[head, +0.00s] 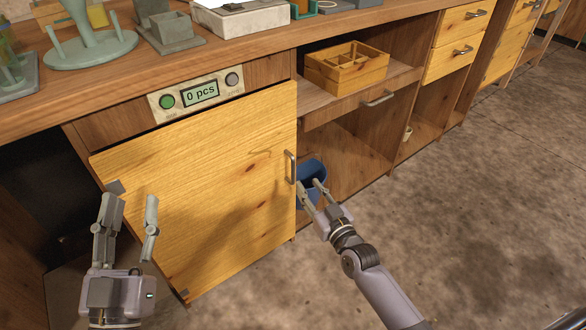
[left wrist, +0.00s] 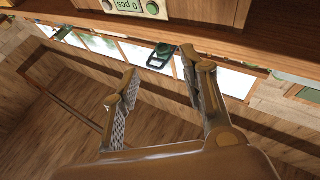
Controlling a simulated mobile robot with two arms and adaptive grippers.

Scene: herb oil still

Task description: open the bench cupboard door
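The bench cupboard door (head: 205,185) is a pale yellow wood panel under the bench, with a metal bar handle (head: 290,167) near its right edge. Grey hinge pieces show along its left edge. A dark gap runs along its top; I cannot tell whether it is slightly ajar. My right gripper (head: 310,185) is open and empty, just right of and below the handle, apart from it. My left gripper (head: 131,198) is open and empty in front of the door's left edge. Its spread fingers also show in the left wrist view (left wrist: 160,65), with nothing between them.
A control panel (head: 200,94) reading "0 pcs" is above the door. A blue bin (head: 312,172) stands behind my right gripper in the open bay. Floor at right is clear.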

